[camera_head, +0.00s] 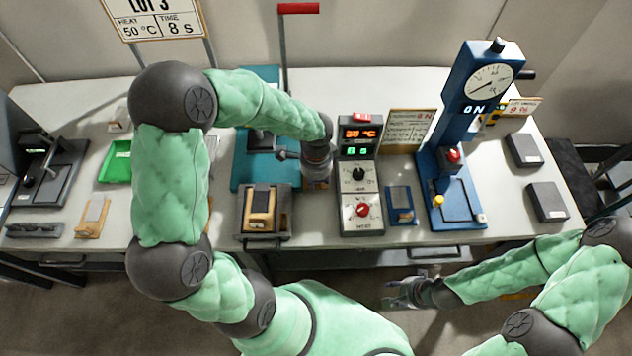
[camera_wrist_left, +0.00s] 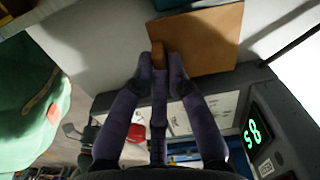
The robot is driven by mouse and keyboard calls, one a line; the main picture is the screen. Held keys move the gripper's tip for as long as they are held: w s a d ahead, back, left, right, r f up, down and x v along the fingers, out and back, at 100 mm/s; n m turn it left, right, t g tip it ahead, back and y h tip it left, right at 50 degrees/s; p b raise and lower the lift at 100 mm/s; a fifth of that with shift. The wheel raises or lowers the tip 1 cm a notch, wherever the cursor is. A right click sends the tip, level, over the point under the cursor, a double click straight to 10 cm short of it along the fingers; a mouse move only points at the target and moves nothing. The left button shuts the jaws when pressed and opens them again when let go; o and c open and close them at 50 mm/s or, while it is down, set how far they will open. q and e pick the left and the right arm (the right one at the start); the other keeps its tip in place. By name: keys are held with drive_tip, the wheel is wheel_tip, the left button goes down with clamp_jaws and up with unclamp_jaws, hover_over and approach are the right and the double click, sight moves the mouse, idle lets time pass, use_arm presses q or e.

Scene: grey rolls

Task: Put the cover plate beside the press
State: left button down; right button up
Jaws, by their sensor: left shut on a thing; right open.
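The brown cover plate (camera_wrist_left: 212,45) shows in the left wrist view as a flat brown piece with a small raised tab. My left gripper (camera_wrist_left: 160,62) is shut on that tab. In the head view, the left gripper (camera_head: 317,172) is just left of the control box, and the plate is mostly hidden there. I cannot tell whether it touches the table. The tall blue press (camera_head: 468,130) with a dial and red knob stands right of the box. My right gripper (camera_head: 405,293) is open and empty in front of the table.
The control box (camera_head: 360,180) has lit displays and knobs. A teal base (camera_head: 245,165) stands left of the gripper, with a red-topped post behind. A small blue fixture (camera_head: 402,205) sits between box and press. Dark blocks (camera_head: 546,202) lie right. A green tray (camera_head: 116,162) lies left.

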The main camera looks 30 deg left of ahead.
use_arm(q)
drive_tip(key=shift+f, duration=0.35)
drive_tip(key=shift+f+b, duration=0.25)
drive_tip(key=shift+b, duration=0.1)
drive_tip(key=c, duration=1)
unclamp_jaws()
drive_tip(key=shift+r, duration=0.1)
drive_tip(key=shift+r+p, duration=0.4)
drive_tip(key=shift+r, duration=0.1)
wheel_tip(320, 180, up, 12)
drive_tip(key=p, duration=0.3)
